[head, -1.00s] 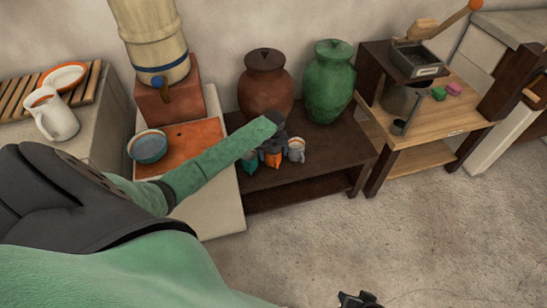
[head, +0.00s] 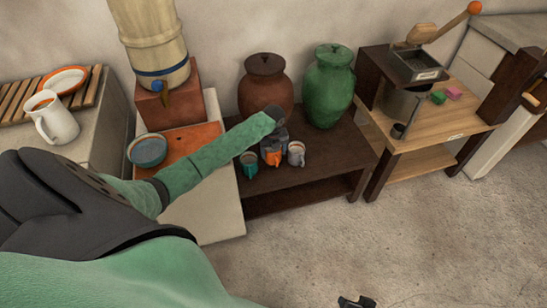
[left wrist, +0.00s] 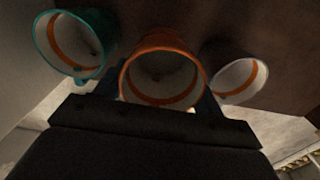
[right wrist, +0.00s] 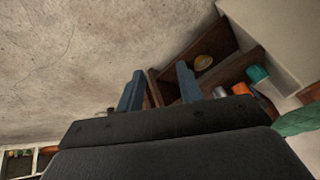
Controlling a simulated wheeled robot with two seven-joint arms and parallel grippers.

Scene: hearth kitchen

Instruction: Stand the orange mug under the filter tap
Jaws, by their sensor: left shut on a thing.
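The orange mug (head: 272,156) is on the dark low table, between a teal mug (head: 249,164) and a grey-white mug (head: 297,153). My left gripper (head: 273,140) is shut on it from above and behind; the gripper partly hides it. In the left wrist view, the orange mug (left wrist: 160,60) sits between the fingers, its mouth towards the camera. I cannot tell whether its base touches the table. The filter tap (head: 158,84) is on the pale water filter at the left, above an orange-topped surface (head: 190,142). My right gripper (right wrist: 158,78) is open and empty, over the floor.
A teal bowl (head: 148,150) stands on the left of the orange surface. A brown jar (head: 266,88) and a green jar (head: 329,88) stand behind the mugs. A white jug (head: 58,122) is at the far left. A wooden stand (head: 430,125) is at right.

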